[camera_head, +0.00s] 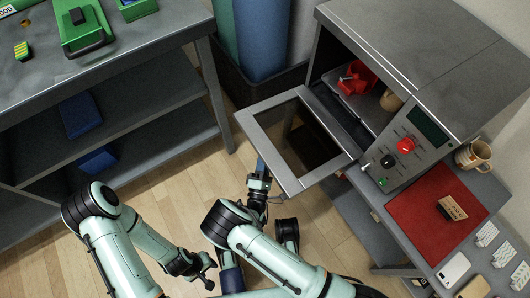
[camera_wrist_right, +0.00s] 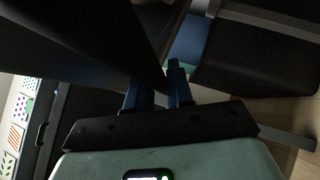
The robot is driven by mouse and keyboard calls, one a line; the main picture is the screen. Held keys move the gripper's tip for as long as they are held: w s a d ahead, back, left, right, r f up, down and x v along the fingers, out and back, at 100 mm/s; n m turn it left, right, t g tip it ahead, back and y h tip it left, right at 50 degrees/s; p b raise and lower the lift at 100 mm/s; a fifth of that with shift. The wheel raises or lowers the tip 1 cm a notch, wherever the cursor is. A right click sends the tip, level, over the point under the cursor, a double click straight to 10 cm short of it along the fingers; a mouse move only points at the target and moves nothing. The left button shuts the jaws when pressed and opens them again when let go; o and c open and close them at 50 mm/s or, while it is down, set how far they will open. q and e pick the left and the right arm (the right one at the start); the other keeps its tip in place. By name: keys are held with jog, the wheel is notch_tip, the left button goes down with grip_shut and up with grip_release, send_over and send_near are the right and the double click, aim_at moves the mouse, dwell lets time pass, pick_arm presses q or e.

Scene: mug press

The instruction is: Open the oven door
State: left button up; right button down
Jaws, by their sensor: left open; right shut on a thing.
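The oven (camera_head: 400,80) stands at the right with its door (camera_head: 262,133) swung well open toward me. The door's grey frame surrounds a dark window. My right gripper (camera_head: 261,168) is at the door's near left edge, its blue fingers shut on the door. In the right wrist view the blue fingers (camera_wrist_right: 160,92) lie against a dark panel that hides part of them. My left gripper (camera_head: 206,274) is open and empty, low in the head view, apart from the door.
Inside the oven are a red object (camera_head: 357,78) and a tan object (camera_head: 391,101). A grey workbench (camera_head: 150,55) is at the left. Wooden floor (camera_head: 180,190) lies between.

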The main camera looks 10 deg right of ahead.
pick_arm(q)
jog(key=shift+s, duration=0.2)
pick_arm(e)
jog(key=shift+f+n, duration=0.3)
jog(key=shift+f, duration=0.25)
jog(key=c, duration=1.1)
grip_release()
jog(key=shift+w, duration=0.1)
